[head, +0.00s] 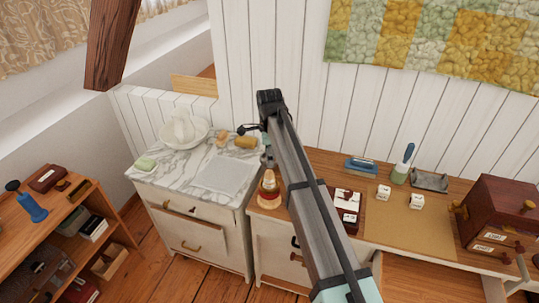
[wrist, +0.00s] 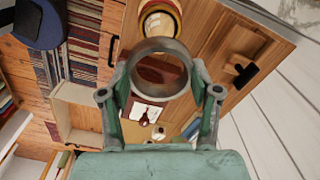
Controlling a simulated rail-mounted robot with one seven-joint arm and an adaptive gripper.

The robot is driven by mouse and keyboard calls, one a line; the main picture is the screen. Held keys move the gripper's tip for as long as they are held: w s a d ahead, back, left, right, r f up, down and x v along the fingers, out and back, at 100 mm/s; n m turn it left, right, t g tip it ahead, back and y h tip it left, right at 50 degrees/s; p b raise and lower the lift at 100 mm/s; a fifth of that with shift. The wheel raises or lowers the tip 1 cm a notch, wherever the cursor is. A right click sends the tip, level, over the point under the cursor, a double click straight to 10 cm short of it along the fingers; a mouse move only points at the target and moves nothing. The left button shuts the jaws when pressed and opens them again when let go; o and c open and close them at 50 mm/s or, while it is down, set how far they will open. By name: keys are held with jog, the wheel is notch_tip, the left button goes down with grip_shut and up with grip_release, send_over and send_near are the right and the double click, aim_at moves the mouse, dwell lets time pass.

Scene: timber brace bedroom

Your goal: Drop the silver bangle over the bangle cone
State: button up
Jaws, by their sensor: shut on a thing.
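My gripper (wrist: 161,78) is shut on the silver bangle (wrist: 161,44), a wide grey ring held between its two fingertips in the wrist view. Brown wood shows through the ring. The bangle cone (wrist: 160,22), amber with a pale round part, shows just past the ring's far edge in that view, not inside the opening. In the head view, the cone (head: 268,190) stands upright on the wooden desk's left end. My gripper hangs just above it there, largely hidden by my arm, and the bangle is hard to make out.
A marble-topped washstand (head: 205,178) with a white bowl (head: 185,132) stands left of the cone. A timber brace (head: 112,40) hangs upper left.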

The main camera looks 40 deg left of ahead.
aim_at(269, 172)
jog(key=shift+f+b, duration=1.15)
jog(key=shift+f, duration=2.15)
jog(key=o, duration=1.2)
jog(key=shift+r, duration=0.1)
notch_tip(269, 172, up, 12)
